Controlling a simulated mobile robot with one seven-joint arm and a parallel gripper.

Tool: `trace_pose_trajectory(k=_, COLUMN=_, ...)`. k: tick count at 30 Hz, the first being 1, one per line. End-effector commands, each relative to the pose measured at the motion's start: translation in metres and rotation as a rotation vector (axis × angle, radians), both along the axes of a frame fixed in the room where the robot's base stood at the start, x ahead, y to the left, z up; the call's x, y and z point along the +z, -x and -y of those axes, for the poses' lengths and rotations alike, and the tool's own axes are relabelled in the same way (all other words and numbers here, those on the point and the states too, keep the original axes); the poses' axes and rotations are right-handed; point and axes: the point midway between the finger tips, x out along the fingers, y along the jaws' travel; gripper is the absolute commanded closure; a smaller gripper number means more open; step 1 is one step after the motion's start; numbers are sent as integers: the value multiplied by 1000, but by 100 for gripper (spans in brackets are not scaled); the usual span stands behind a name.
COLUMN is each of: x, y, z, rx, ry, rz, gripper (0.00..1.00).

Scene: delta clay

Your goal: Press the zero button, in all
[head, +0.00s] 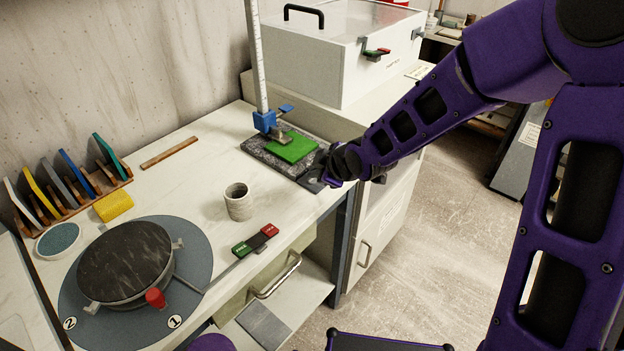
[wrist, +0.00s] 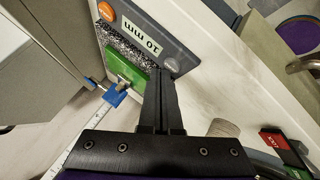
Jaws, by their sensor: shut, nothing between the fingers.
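The height gauge has a dark grey panel (wrist: 165,42) with a pale display that reads about "10 mm", upside down in the wrist view. An orange round button (wrist: 105,12) sits at the panel's far end; a grey round button (wrist: 171,64) sits at the near end. I cannot read which is zero. My gripper (wrist: 160,75) is shut and empty, its fingertips beside the grey button; contact cannot be told. In the head view my gripper (head: 326,168) is over the panel, partly hiding it. A blue slider (head: 265,121) stands on a white ruled post by a green block (head: 292,147).
The green block lies on a speckled stone plate (head: 255,148). A ribbed pale cup (head: 238,203) and a green-and-red switch (head: 256,241) stand nearer on the bench. A dark turntable (head: 125,260) is at left. A white lidded box (head: 325,60) stands behind.

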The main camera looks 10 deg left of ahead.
Motion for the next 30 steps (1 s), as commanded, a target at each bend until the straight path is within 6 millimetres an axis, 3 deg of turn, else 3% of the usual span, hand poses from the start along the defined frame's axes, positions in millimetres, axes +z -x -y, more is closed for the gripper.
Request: trace_pose_trajectory(k=30, x=-5, y=0, z=0, rx=0, ry=1, rz=-1, gripper=100)
